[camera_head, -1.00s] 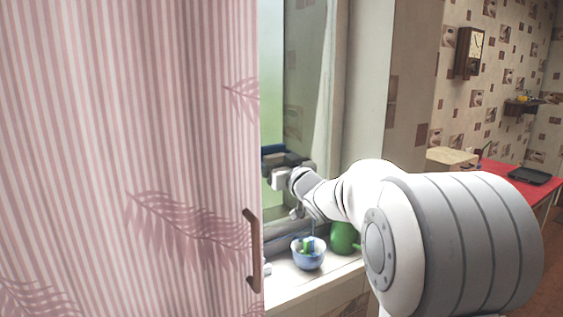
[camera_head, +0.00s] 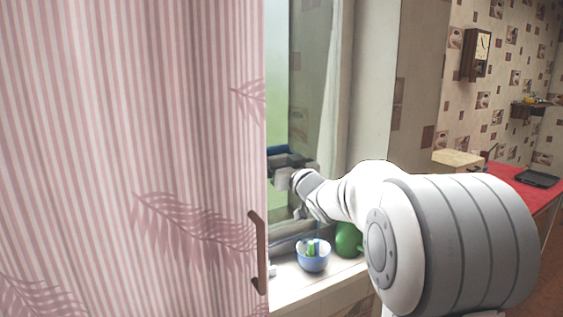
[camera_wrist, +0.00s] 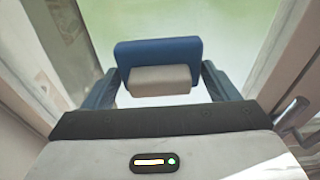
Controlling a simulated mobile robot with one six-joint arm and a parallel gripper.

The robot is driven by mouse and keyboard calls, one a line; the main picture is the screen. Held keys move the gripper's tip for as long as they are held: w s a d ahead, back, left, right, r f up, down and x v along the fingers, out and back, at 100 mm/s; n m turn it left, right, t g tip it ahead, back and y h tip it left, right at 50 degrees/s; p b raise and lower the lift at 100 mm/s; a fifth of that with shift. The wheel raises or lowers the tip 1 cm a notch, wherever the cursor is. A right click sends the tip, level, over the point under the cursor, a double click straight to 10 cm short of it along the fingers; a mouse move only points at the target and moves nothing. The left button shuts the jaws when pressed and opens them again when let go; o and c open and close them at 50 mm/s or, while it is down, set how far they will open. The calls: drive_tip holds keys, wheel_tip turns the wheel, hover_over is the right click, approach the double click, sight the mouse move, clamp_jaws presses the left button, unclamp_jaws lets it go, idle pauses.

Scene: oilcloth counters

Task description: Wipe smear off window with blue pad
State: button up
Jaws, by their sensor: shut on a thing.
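My gripper (camera_wrist: 160,88) is shut on the beige grip of the blue pad (camera_wrist: 158,49). One finger is on each side of the grip. The pad faces the window pane (camera_wrist: 225,22) in the wrist view; I cannot tell whether it touches the glass. In the head view my gripper (camera_head: 287,168) is at the window pane (camera_head: 277,90), just right of the curtain-patterned panel, and the pad is mostly hidden or too small to make out. No distinct smear shows; the glass looks pale green and hazy.
The pink striped panel (camera_head: 130,130) with a handle (camera_head: 259,252) fills the left. Below my arm, a blue-white bowl (camera_head: 313,258) and a green round object (camera_head: 347,240) stand on the sill. A red counter (camera_head: 510,185) with a dark tray (camera_head: 537,178) is at the right.

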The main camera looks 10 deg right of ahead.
drive_tip(key=shift+w+a, duration=0.15)
drive_tip(key=shift+w, duration=0.3)
drive_tip(key=d, duration=0.2)
drive_tip(key=w+d+p, duration=0.1)
drive_tip(key=shift+w+d, duration=0.15)
drive_tip(key=shift+d, duration=0.25)
drive_tip(key=shift+s+a+b, duration=0.2)
drive_tip(key=shift+a+b, duration=0.1)
drive_tip(key=shift+a, duration=0.4)
drive_tip(key=shift+s+a+b, duration=0.2)
drive_tip(key=shift+a+b, duration=0.05)
drive_tip(key=shift+a, duration=0.45)
drive_tip(key=shift+s+a, duration=0.2)
drive_tip(key=shift+a, duration=0.35)
drive_tip(key=shift+r, duration=0.1)
